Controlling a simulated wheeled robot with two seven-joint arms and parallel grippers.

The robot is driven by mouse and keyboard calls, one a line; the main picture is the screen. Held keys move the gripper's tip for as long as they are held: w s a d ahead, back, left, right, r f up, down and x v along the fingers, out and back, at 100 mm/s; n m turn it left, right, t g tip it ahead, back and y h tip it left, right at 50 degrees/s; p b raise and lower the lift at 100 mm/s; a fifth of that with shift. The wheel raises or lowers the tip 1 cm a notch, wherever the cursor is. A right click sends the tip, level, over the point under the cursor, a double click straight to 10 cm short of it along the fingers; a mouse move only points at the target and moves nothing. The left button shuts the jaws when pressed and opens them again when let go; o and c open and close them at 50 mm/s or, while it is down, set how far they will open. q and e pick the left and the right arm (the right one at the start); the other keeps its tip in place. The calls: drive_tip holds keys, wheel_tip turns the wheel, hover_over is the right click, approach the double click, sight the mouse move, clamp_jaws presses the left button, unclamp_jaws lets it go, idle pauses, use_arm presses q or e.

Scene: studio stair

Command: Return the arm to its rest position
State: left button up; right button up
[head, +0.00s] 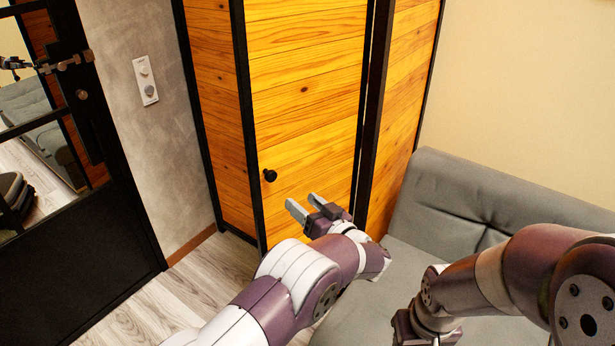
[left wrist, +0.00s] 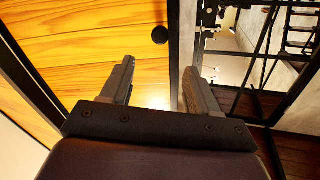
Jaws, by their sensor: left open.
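My left gripper (head: 305,204) is open in front of a wooden cabinet door (head: 305,95), below and to the right of its round black knob (head: 269,175). In the left wrist view my left gripper (left wrist: 162,80) shows two spread fingers with nothing between them. The knob (left wrist: 160,35) appears beyond the fingertips there, apart from them. My right arm comes in from the right, over a grey sofa. Only part of my right gripper (head: 408,326) shows, at the lower edge, and its jaws cannot be made out.
The grey sofa (head: 470,200) stands right of the cabinet against a cream wall. A black-framed glass door (head: 75,200) is at the left, beside a grey wall with a white switch panel (head: 146,81). Bare wood floor (head: 165,310) lies in front of the cabinet.

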use_arm(q)
drive_tip(key=s+d+f+m+g+h, duration=0.4)
drive_tip(key=d+f+m+h, duration=0.2)
drive_tip(key=d+f+h, duration=0.5)
drive_tip(key=s+a+r+g+h+p, duration=0.1)
drive_tip(key=s+a+r+g+p, duration=0.15)
drive_tip(key=s+a+g, duration=1.1)
drive_tip(key=s+a+r+t, duration=0.2)
drive_tip(key=s+a+r, duration=0.1)
drive_tip(key=s+a, duration=0.4)
drive_tip(key=s+a+r+n+t+y, duration=0.1)
drive_tip(key=s+a+r+t, duration=0.1)
drive_tip(key=s+a+r, duration=0.2)
drive_tip(key=s+a, duration=0.3)
drive_tip(key=a, duration=0.1)
drive_tip(key=shift+a+t+p, duration=0.25)
drive_tip(key=shift+t+p, duration=0.05)
drive_tip(key=shift+t, duration=0.05)
